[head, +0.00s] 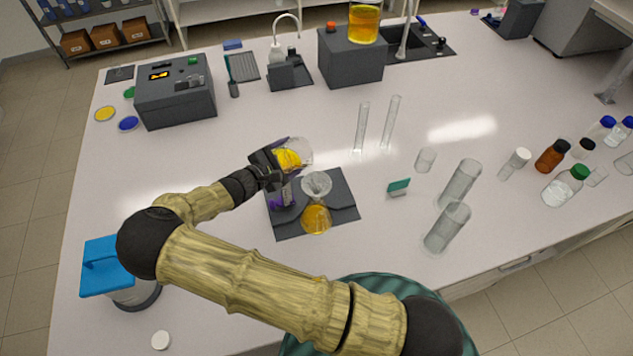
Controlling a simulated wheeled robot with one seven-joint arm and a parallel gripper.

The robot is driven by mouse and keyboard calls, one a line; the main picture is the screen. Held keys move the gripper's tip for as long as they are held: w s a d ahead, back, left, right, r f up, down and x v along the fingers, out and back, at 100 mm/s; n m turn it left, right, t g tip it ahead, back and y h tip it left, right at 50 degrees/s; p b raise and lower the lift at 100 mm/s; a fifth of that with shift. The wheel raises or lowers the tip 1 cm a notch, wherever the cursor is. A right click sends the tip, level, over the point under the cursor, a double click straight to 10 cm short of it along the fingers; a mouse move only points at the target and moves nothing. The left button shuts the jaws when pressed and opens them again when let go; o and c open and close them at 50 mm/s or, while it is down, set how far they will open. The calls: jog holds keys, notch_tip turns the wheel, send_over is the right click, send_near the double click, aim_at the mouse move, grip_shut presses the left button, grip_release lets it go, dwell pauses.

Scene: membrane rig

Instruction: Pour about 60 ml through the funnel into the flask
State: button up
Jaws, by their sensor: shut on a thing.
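My gripper (277,163) is shut on a clear glass vessel (301,152) with yellow liquid in it. The vessel looks tilted, above and slightly to the left of the funnel. I cannot make out a stream between them. The clear funnel (316,183) sits in the neck of the flask. The flask (316,220) stands on a dark mat (291,231) and holds amber liquid in its lower part. My gripper hides part of the vessel.
A purple item (281,199) stands left of the funnel. Two tall thin tubes (362,127) stand behind. A grey box (175,92) is back left; a blue-lidded container (112,265) is front left.

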aim_at(288, 150)
jog(key=shift+w, duration=0.1)
jog(key=shift+a+f+n, duration=0.25)
jog(key=shift+a+n, duration=0.05)
jog(key=shift+n, duration=0.1)
jog(key=shift+w+a+n+h, duration=0.15)
jog(key=shift+w+n+h, duration=0.1)
jog(key=shift+n+h, duration=0.05)
jog(key=shift+b, duration=0.3)
dwell(1.3)
jog(key=shift+w+a+f+n+h+b, duration=0.2)
jog(key=shift+w+a+n+h+b, duration=0.3)
jog(key=shift+a+n, duration=0.35)
jog(key=shift+w+a+f+n+h+b, duration=0.15)
jog(key=shift+w+a+n+h+b, duration=0.2)
jog(key=shift+n, duration=0.5)
jog(key=shift+w+a+n+h+b, duration=0.2)
jog(key=shift+a+n+h+b, duration=0.25)
jog(key=shift+n, duration=0.65)
